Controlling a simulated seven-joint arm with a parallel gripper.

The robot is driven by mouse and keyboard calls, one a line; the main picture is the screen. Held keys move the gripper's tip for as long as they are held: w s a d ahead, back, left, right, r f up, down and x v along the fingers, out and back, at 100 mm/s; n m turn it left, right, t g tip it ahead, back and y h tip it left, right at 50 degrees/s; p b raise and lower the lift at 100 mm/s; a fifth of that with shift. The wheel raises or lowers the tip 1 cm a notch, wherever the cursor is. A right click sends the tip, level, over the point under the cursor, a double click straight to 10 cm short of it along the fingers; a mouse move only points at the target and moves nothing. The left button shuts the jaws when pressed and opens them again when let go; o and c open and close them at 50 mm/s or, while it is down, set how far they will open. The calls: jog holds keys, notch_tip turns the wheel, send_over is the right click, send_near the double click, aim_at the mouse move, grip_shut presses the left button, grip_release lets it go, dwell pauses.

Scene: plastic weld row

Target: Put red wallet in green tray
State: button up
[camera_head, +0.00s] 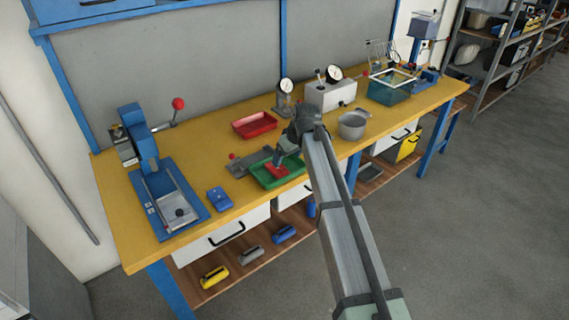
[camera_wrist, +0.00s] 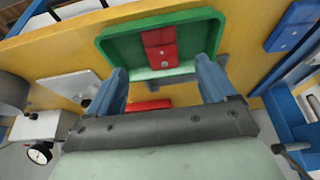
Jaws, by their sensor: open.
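The green tray (camera_head: 266,178) lies on the yellow workbench in front of my arm. It also shows at the top of the wrist view (camera_wrist: 112,46). The red wallet (camera_head: 278,171) lies inside the green tray. In the wrist view the wallet (camera_wrist: 160,47) rests on the tray floor, with two small studs showing on it. My gripper (camera_wrist: 165,78) is open, its two blue-grey fingers spread on either side with the wallet beyond them. In the head view my gripper (camera_head: 280,159) is over the tray and partly hides it.
A red tray (camera_head: 254,124) stands behind the green one. A grey pot (camera_head: 352,125) stands to the right. A blue wallet-like item (camera_head: 219,199) and a blue press (camera_head: 165,190) are to the left. A grey plate tool (camera_head: 248,162) lies close to the green tray.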

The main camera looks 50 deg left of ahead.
jog(key=shift+v, duration=1.7)
